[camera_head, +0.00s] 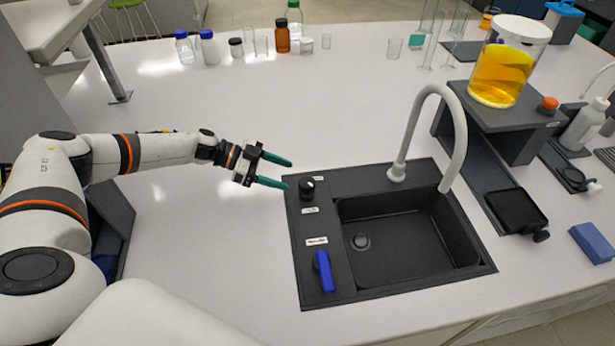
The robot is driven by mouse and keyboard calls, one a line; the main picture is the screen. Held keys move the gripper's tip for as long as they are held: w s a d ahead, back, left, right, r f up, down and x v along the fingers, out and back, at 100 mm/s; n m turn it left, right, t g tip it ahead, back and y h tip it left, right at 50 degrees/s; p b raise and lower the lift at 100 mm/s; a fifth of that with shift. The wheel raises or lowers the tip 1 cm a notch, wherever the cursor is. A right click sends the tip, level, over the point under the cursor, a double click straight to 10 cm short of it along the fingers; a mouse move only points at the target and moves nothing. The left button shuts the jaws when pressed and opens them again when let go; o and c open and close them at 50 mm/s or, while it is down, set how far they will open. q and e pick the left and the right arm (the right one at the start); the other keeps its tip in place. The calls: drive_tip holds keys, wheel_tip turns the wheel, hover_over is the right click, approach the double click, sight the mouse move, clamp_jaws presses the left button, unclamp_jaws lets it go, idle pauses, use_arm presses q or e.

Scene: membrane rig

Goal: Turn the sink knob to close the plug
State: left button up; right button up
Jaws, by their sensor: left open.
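The dark sink (470,262) is set in the white worktop. A small round black knob (307,187) stands on its left rim near the back corner, with small white labels beside it. A blue lever handle (324,272) is nearer the front on the same rim. The round drain plug (361,241) lies in the basin; whether it is raised or seated is too small to tell. My left gripper (284,173) is open and empty, with green fingers pointing right, just left of the black knob. I cannot tell whether the near finger touches it. My right gripper is not in view.
A white curved faucet (412,112) rises behind the basin. A dark stand (513,140) with a jar of yellow liquid (501,75) is at the right. Bottles and glassware, including a brown bottle (282,37), line the back. The worktop left of the sink is clear.

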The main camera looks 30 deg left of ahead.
sight(304, 181)
use_arm(q)
drive_tip(key=p+x, duration=0.1)
drive_tip(key=x, duration=0.6)
drive_tip(key=shift+w+d+f+p, duration=0.1)
drive_tip(key=shift+d+p, duration=0.2)
drive_tip(key=shift+p, duration=0.1)
drive_tip(key=shift+c, duration=0.4)
drive_tip(key=c, duration=0.9)
